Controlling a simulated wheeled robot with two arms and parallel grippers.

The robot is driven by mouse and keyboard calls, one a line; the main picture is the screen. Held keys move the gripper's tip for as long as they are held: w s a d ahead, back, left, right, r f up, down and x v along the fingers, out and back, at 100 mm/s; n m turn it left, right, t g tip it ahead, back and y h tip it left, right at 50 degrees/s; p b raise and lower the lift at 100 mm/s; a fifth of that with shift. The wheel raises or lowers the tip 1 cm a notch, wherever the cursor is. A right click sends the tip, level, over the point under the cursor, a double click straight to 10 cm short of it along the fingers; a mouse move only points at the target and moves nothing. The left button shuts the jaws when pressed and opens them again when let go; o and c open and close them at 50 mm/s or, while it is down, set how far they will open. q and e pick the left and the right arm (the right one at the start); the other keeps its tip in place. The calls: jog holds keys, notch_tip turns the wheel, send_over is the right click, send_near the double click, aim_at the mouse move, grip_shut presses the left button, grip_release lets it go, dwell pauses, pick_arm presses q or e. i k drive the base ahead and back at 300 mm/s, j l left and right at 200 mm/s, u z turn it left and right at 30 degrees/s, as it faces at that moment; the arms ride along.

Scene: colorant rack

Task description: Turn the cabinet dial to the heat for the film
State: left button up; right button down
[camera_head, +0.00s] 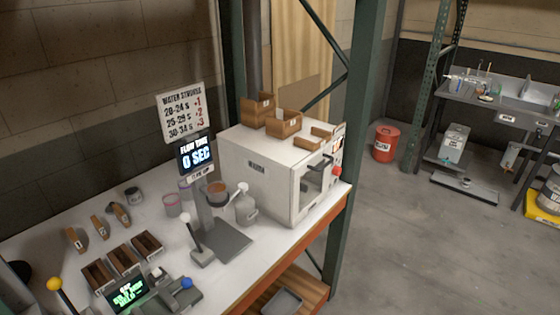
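A white cabinet (257,176) with a small dark label stands on the right end of the white bench. Its front faces right and has a windowed door (311,186) with a dark handle (320,163). A narrow control panel (338,147) runs along the front's right edge, seen at a steep angle. A round red knob (337,171) sticks out below it. I cannot tell whether this knob is the dial, and no heat setting is readable. I cannot make out any film. Neither of my grippers is in view.
Wooden boxes (284,124) sit on the cabinet. A "flow time" display (196,152) reads 0 sec beside a stand, a lever and a grey jug (245,208). Open floor (430,240) lies to the right.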

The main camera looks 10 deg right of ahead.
aim_at(337, 170)
jog(key=i+l+u, duration=0.2)
jog(key=l, duration=0.65)
jog(key=i+l+u, duration=0.2)
jog(key=l, duration=0.7)
jog(key=i+l+u, duration=0.15)
jog(key=l, duration=0.75)
jog(key=l+u, duration=0.2)
jog(key=l, duration=0.75)
